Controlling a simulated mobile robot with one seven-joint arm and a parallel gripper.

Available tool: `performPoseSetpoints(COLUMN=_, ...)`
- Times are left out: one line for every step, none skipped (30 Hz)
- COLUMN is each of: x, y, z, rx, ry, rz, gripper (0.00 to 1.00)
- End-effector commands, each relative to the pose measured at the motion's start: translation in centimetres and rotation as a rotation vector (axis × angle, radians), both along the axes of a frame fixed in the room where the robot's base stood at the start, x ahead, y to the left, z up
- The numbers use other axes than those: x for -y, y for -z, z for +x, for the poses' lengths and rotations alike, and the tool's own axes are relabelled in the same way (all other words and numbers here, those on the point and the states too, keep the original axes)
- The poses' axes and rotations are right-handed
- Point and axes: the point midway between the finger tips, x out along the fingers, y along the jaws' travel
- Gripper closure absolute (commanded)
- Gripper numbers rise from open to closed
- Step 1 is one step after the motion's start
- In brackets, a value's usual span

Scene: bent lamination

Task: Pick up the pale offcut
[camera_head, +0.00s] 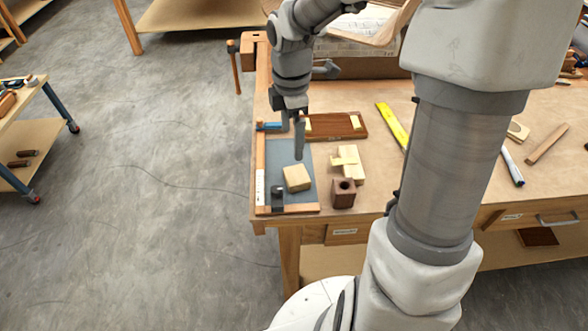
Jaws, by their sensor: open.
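A pale wooden block (297,178), which looks like the pale offcut, lies on the grey mat of a wood-edged tray (290,209) at the workbench's left end. Other pale wood pieces (351,166) lie just right of the tray, so I cannot be sure which is meant. My gripper (299,155) points down over the tray, just behind the block in the picture. It is open and empty. Its fingers overlap from this side, and its height above the mat is hard to judge.
A dark brown block with a hole (343,194) stands right of the tray. A small dark object (277,193) is on the mat. A brown board (336,126) lies behind. A yellow strip (392,124) and a marker (512,167) lie farther right. My arm hides part of the bench.

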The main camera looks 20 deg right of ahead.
Motion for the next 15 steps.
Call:
performPoseSetpoints(x=-0.1, y=1.5, z=-0.1, rx=-0.006, ry=-0.001, rz=0.002, gripper=0.00)
performPoseSetpoints(x=0.0, y=2.2, z=-0.1, rx=-0.005, ry=-0.001, rz=0.002, gripper=0.00)
performPoseSetpoints(x=-0.1, y=3.1, z=-0.1, rx=-0.005, ry=-0.001, rz=0.002, gripper=0.00)
performPoseSetpoints(x=0.0, y=3.7, z=-0.1, rx=-0.004, ry=-0.001, rz=0.002, gripper=0.00)
performPoseSetpoints(x=0.0, y=4.4, z=-0.1, rx=-0.005, ry=-0.001, rz=0.002, gripper=0.00)
performPoseSetpoints(x=0.0, y=5.2, z=-0.1, rx=-0.004, ry=0.000, rz=0.002, gripper=0.00)
performPoseSetpoints(x=0.0, y=5.7, z=-0.1, rx=-0.004, ry=-0.001, rz=0.002, gripper=0.00)
performPoseSetpoints(x=0.0, y=6.2, z=-0.1, rx=-0.004, ry=0.000, rz=0.002, gripper=0.00)
performPoseSetpoints(x=0.0, y=6.8, z=-0.1, rx=-0.003, ry=0.001, rz=0.002, gripper=0.00)
performPoseSetpoints(x=0.0, y=7.2, z=-0.1, rx=-0.003, ry=0.001, rz=0.001, gripper=0.00)
performPoseSetpoints(x=0.0, y=7.5, z=-0.1, rx=-0.002, ry=0.000, rz=0.001, gripper=0.00)
performPoseSetpoints(x=0.0, y=7.8, z=0.0, rx=-0.002, ry=0.000, rz=0.001, gripper=0.00)
performPoseSetpoints(x=0.0, y=8.0, z=0.0, rx=-0.001, ry=0.000, rz=0.001, gripper=0.00)
performPoseSetpoints(x=0.0, y=8.1, z=0.0, rx=-0.001, ry=0.001, rz=0.001, gripper=0.00)
performPoseSetpoints(x=0.0, y=8.2, z=0.0, rx=-0.001, ry=0.002, rz=0.001, gripper=0.00)
